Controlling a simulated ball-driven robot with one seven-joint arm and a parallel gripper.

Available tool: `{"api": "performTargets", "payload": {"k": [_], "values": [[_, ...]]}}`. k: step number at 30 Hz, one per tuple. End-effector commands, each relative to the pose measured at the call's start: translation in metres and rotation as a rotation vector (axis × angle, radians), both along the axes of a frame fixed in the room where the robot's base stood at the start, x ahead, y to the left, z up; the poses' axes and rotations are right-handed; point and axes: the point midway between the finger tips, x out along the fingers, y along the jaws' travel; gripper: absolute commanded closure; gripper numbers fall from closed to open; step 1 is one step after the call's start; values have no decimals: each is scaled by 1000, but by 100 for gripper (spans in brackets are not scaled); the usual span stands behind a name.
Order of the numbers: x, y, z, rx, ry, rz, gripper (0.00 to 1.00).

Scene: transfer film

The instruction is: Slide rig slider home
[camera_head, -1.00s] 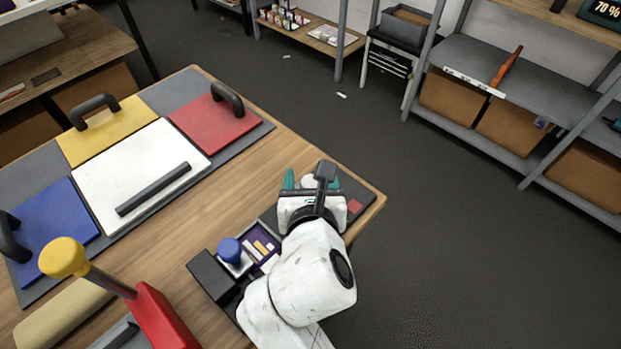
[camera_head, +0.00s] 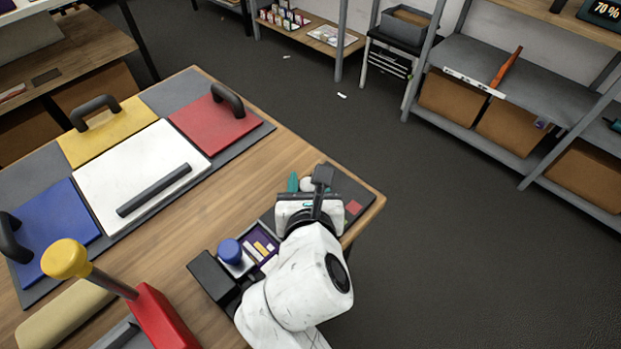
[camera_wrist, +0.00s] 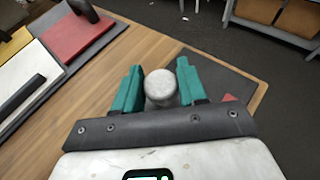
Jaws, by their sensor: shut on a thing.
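The slider's round grey-white knob (camera_wrist: 161,87) stands between the teal fingers of my gripper (camera_wrist: 158,86) in the wrist view. My gripper is shut on it, though a sliver of gap seems to show on the right side. In the head view the knob (camera_head: 307,184) shows just past my gripper (camera_head: 308,185), above the dark rig base (camera_head: 345,182). A red square (camera_head: 354,207) marks the base to the right of the gripper. The slider's lower part and its track are hidden by my gripper and wrist.
A purple tray (camera_head: 268,238) with small coloured pieces and a blue-topped stamp (camera_head: 230,250) lie left of my arm. A red block (camera_head: 160,315) with a yellow-knobbed lever is at lower left. A board with coloured panels (camera_head: 213,125) fills the left. Bare wood lies between.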

Motion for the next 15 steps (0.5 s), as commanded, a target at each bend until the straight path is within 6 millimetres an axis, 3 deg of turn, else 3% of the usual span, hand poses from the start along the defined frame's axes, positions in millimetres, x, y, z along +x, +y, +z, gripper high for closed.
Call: {"api": "performTargets", "payload": {"k": [9,15], "values": [[-33,25,2,-4,4,5,100],[-36,28,-1,0,2,5,100]]}}
